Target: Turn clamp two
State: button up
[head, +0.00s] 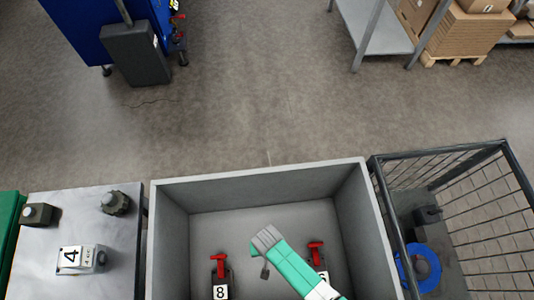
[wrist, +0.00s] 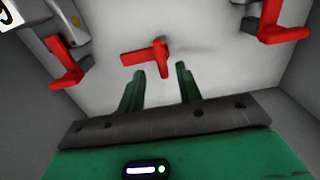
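My gripper (wrist: 160,70) is open, its two green fingers apart and empty in the wrist view. A red clamp handle (wrist: 148,56) lies just beyond the fingertips, seemingly apart from them. A second red handle (wrist: 67,66) is at the left and a third (wrist: 281,22) at the upper right. In the head view, a red-handled clamp (head: 219,265) labelled 8 stands in the grey bin. Another red-handled clamp (head: 316,253) is to its right, its label partly hidden by my teal and white arm. I cannot tell which one is clamp two.
The grey bin's walls (head: 262,181) surround the clamps. A metal table (head: 108,240) with a box labelled 4 stands left. A wire cage (head: 450,150) with a blue ring (head: 405,268) stands right.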

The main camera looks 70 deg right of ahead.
notch_tip(320, 180, down, 4)
jog(key=shift+f+b, duration=0.15)
jog(key=shift+b, duration=0.6)
jog(key=shift+w, duration=0.1)
jog(key=shift+c, duration=0.4)
grip_shut()
